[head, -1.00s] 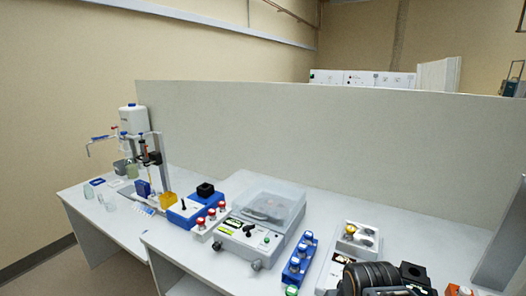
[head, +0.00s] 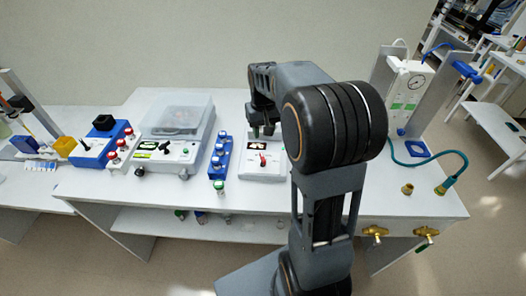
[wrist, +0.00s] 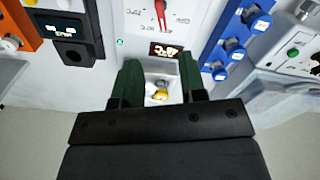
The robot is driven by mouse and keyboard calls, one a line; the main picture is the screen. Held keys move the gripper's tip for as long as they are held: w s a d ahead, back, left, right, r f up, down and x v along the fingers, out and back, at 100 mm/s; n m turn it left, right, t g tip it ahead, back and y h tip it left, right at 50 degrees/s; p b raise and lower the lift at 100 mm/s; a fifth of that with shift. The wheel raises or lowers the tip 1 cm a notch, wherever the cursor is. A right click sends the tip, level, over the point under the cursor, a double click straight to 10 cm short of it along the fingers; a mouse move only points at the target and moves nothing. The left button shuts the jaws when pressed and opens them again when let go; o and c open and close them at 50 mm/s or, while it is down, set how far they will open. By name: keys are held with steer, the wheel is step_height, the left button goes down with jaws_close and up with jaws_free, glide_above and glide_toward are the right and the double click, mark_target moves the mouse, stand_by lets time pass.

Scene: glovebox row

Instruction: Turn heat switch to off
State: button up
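A white device (head: 257,174) stands on the bench, with a red switch (head: 263,160) on its front face. In the wrist view the red switch (wrist: 160,12) is a pointer at the top edge, partly cut off, with printed marks around it too small to read. A lit display (wrist: 165,50) and a small green light (wrist: 120,42) sit on the panel. My gripper (head: 263,131) is above the device, apart from the switch. In the wrist view its dark green fingers (wrist: 160,62) are open with nothing held; a yellow-topped part shows between them.
A blue rack of vials (head: 220,157) stands left of the device, then a clear-lidded instrument (head: 172,130). A dark display box with orange (wrist: 75,35) is beside the device in the wrist view. A blue-green hose (head: 440,155) and brass valves (head: 375,233) are at the right.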

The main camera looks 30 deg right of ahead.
mark_target(263, 157)
step_height(263, 157, down, 12)
steer(key=shift+w+f+p, duration=0.15)
steer(key=shift+p, duration=0.5)
jaws_close()
stand_by(0.4)
